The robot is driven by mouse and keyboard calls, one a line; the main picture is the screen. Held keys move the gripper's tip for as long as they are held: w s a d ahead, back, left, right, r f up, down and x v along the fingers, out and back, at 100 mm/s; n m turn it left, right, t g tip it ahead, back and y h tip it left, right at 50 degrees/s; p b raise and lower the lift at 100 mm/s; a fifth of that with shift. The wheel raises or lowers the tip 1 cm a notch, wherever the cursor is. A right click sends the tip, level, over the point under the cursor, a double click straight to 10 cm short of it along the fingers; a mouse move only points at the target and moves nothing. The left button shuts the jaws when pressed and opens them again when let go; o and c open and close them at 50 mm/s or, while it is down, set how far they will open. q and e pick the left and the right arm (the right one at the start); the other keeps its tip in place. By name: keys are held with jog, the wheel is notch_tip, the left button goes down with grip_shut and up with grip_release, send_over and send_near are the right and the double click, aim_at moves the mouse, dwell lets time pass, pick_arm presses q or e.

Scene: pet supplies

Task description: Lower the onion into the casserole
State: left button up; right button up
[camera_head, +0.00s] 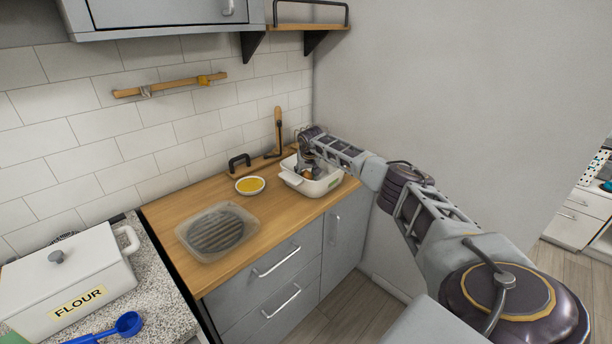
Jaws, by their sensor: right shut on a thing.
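The casserole (321,187) is a white rectangular dish with handles, standing on the wooden counter near the wall corner. My right arm reaches in from the right, and its gripper (309,172) points down inside the casserole's opening. The gripper is shut on a small brownish thing (307,175), which appears to be the onion and is mostly hidden by the fingers and the dish's rim. I cannot tell whether it touches the casserole's bottom. My left gripper is not in view.
A small bowl of yellow contents (250,185) stands left of the casserole. A flour box (68,277) and a blue scoop (129,324) are on the speckled counter. A tiled wall is behind.

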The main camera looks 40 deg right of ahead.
dwell(0.3)
jog(key=o, duration=1.2)
jog(key=shift+f, duration=0.1)
jog(key=shift+c, duration=0.2)
jog(key=shift+a, duration=0.1)
jog(key=shift+s+r, duration=0.1)
jog(key=shift+r, duration=0.4)
jog(key=v, duration=1.1)
jog(key=shift+s, duration=0.1)
